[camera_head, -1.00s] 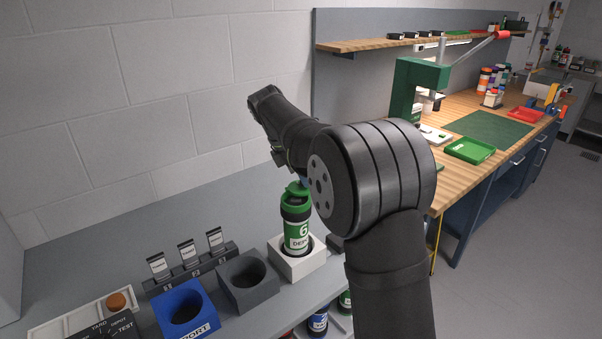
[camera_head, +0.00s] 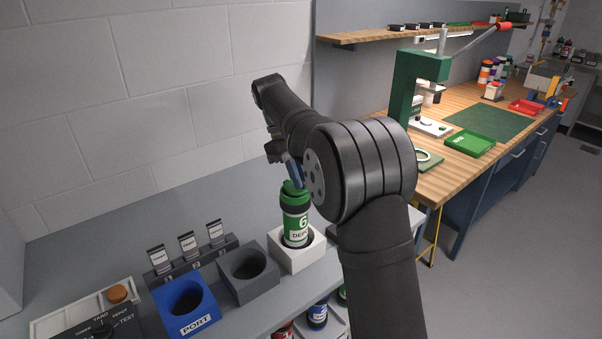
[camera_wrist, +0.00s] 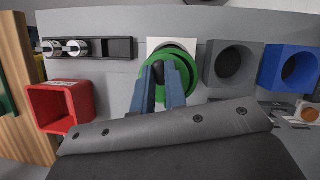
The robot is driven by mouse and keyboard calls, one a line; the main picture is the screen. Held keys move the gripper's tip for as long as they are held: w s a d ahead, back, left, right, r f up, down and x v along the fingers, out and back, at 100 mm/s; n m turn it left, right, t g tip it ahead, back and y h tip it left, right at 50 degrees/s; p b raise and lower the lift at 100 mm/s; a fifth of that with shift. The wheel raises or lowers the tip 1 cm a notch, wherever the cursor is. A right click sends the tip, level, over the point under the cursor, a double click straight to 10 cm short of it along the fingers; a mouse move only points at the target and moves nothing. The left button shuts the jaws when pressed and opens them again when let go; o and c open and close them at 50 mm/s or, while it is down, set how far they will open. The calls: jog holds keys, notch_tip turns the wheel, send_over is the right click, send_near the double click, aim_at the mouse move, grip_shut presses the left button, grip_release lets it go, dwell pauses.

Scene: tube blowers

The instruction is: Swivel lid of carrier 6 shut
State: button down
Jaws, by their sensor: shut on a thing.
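Carrier 6 (camera_head: 295,226) is a green canister with a white label reading 6. It stands upright in a white square socket (camera_head: 316,252). Its green lid (camera_head: 293,187) is at the top, partly covered by my gripper. In the wrist view the lid (camera_wrist: 187,69) shows as a green round shape. My gripper (camera_wrist: 161,70) has blue fingers shut on a small dark part at the left of the lid. In the head view, my gripper (camera_head: 293,173) is partly hidden by my wrist. I cannot tell whether the lid sits fully over the mouth.
A grey socket (camera_head: 249,277) and a blue PORT socket (camera_head: 186,306) stand empty left of the carrier. Three tagged clips (camera_head: 188,243) stand behind them. A control box (camera_head: 118,293) is at far left. A red box (camera_wrist: 60,104) shows in the wrist view.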

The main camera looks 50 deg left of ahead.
jog(key=shift+s+m+g, duration=0.35)
jog(key=shift+m+g, duration=0.05)
jog(key=shift+m, duration=0.7)
jog(key=c, duration=1.4)
grip_release()
jog(key=shift+c, duration=0.2)
